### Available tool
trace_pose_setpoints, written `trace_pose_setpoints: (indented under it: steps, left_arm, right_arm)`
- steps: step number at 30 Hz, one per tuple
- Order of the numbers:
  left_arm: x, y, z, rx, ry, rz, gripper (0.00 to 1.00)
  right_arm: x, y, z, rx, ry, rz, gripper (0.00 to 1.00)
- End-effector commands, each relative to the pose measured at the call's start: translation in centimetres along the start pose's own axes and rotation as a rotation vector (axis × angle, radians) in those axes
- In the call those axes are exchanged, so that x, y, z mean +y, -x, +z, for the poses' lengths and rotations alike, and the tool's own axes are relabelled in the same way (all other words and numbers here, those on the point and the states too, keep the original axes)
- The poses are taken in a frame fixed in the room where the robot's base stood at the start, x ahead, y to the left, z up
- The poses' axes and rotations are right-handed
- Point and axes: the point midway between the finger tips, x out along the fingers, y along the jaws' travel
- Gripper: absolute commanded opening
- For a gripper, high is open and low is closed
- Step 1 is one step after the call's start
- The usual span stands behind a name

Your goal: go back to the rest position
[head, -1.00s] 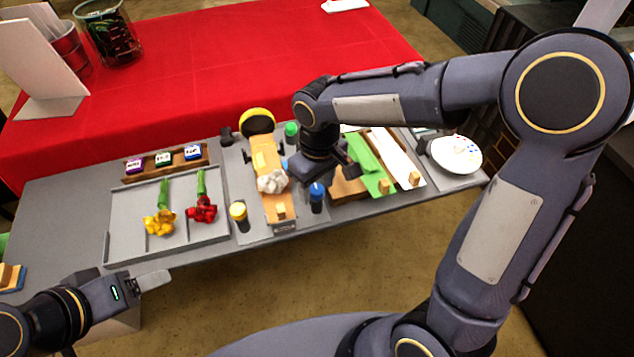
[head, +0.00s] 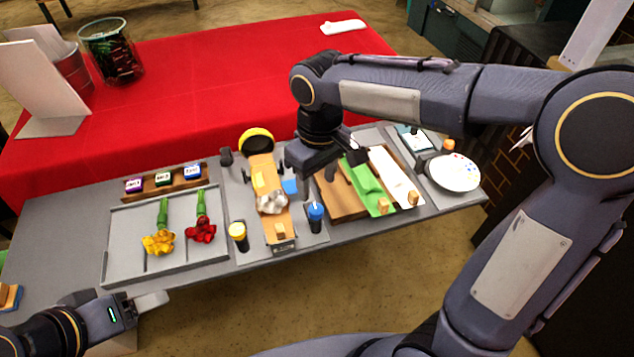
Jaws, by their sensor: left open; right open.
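My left gripper (head: 150,301) is open and empty at the lower left, in front of the grey table's near edge and apart from everything on it. My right gripper (head: 325,172) is open above the table, over the area between the wooden stand and the brown board. Its fingers point down and are partly hidden by its own body; I see nothing held in it. My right arm spans the right side of the view.
A grey tray (head: 123,240) holds yellow flowers (head: 158,242) and red flowers (head: 201,232). A wooden stand (head: 277,228), a yellow-topped bottle (head: 238,231), a blue-topped bottle (head: 315,213), green wrap (head: 372,190) and a white plate (head: 455,173) stand rightward. A red-covered table (head: 215,75) lies behind.

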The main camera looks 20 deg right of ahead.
Motion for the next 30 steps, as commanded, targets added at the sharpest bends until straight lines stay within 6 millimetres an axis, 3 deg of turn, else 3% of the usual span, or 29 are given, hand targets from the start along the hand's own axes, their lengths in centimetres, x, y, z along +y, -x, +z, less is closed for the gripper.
trace_pose_setpoints:
  steps: [11, 14, 17, 22, 27, 30]
  left_arm:
    - [0.0, 0.0, 0.0, 0.000, 0.000, 0.000, 0.64]
    - [0.0, 0.0, 0.0, 0.000, 0.000, 0.000, 0.64]
    - [0.0, 0.0, 0.0, 0.000, 0.000, 0.000, 0.64]
    - [0.0, 0.0, 0.0, 0.000, 0.000, 0.000, 0.64]
    - [0.0, 0.0, 0.0, 0.000, 0.000, 0.000, 0.64]
    - [0.0, 0.0, 0.0, 0.000, 0.000, 0.000, 0.64]
  right_arm:
    - [0.0, 0.0, 0.1, 0.002, -0.002, -0.001, 0.50]
    - [0.5, 0.4, 1.0, 0.021, -0.025, -0.010, 0.50]
    - [1.4, 1.1, 3.4, 0.074, -0.085, -0.037, 0.50]
    - [2.4, 2.0, 9.7, 0.225, -0.259, -0.107, 0.50]
    - [1.7, 1.2, 15.0, 0.389, -0.435, -0.166, 0.50]
    - [1.1, 0.5, 16.9, 0.471, -0.516, -0.188, 0.50]
